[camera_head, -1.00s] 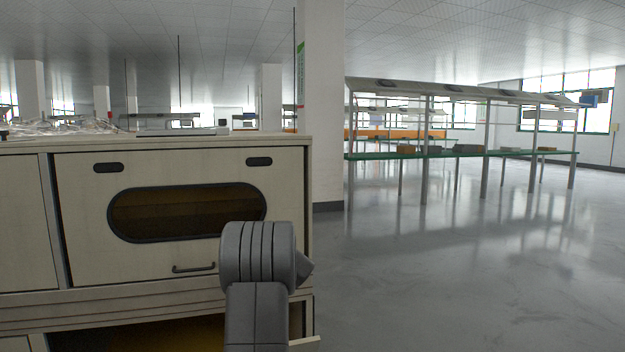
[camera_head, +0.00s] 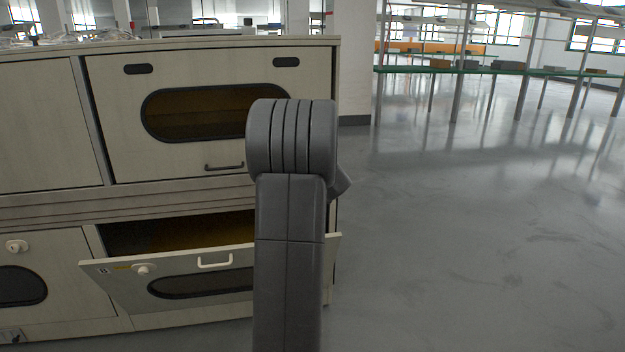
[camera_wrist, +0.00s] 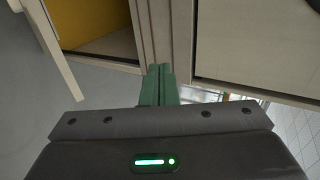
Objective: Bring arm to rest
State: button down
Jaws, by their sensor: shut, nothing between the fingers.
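My gripper (camera_wrist: 158,84) shows in the wrist view, its two green fingers shut together with nothing between them. The fingers point toward the front of the cabinet; I cannot tell the exact distance. In the head view my grey arm stands upright in front of the cabinet (camera_head: 215,187), near its right end, and my gripper is hidden there. The lower flap door (camera_head: 110,277) of the cabinet is tilted open, with a white handle and a dark oval window. My arm covers part of it. The open compartment (camera_wrist: 95,27) shows a yellow inside in the wrist view.
The upper door (camera_head: 215,72) with its oval window is closed. A pillar (camera_head: 354,60) stands behind the cabinet's right end. A long green-topped bench (camera_head: 480,70) stands at the back right. The grey floor (camera_head: 480,240) to the right is clear.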

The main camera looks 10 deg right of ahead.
jog(key=shift+s, duration=2)
